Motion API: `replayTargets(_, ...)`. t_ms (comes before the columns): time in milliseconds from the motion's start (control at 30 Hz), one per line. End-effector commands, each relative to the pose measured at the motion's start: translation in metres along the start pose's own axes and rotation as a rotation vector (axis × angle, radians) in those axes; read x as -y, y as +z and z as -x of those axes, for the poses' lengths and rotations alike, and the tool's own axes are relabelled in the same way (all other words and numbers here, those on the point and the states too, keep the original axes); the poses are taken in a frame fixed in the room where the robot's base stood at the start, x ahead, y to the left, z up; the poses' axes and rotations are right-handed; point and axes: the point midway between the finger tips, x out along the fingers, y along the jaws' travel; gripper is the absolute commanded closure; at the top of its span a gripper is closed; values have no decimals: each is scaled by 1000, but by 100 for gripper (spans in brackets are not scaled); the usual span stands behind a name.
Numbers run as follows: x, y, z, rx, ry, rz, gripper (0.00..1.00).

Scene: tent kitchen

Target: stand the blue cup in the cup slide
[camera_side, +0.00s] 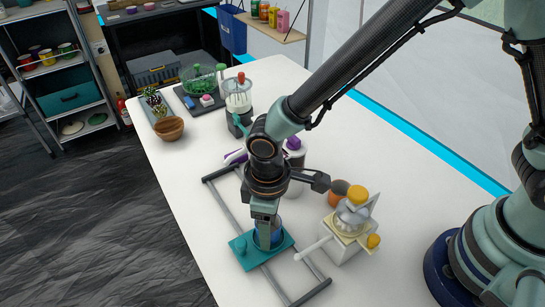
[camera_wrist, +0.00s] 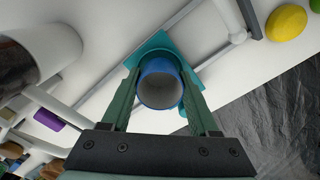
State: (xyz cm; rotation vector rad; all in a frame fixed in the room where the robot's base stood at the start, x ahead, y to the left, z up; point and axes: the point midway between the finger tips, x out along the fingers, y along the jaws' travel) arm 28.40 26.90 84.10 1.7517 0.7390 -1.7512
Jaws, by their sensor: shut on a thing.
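My gripper (camera_side: 265,228) points straight down, shut on the blue cup (camera_side: 277,237). In the wrist view its two green fingers (camera_wrist: 162,78) press the cup (camera_wrist: 160,67) from either side. The cup looks upright, with its open mouth towards the wrist camera. The teal cup slide (camera_side: 245,257) sits on the grey rails, directly under and around the cup; its plate also shows beyond the cup in the wrist view (camera_wrist: 152,45). My fingers partly hide the cup in the side view. I cannot tell whether the cup's base touches the slide.
A grey rail frame (camera_side: 219,205) runs along the white table (camera_side: 190,180). A blender (camera_side: 238,98) and wooden bowl (camera_side: 168,129) are farther back.

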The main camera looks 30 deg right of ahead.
Motion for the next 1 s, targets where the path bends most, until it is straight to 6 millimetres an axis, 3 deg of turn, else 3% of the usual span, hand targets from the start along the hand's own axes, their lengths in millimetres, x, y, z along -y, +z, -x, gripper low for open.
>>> replayTargets(1000,0,-1,-2,-1,0,0,70)
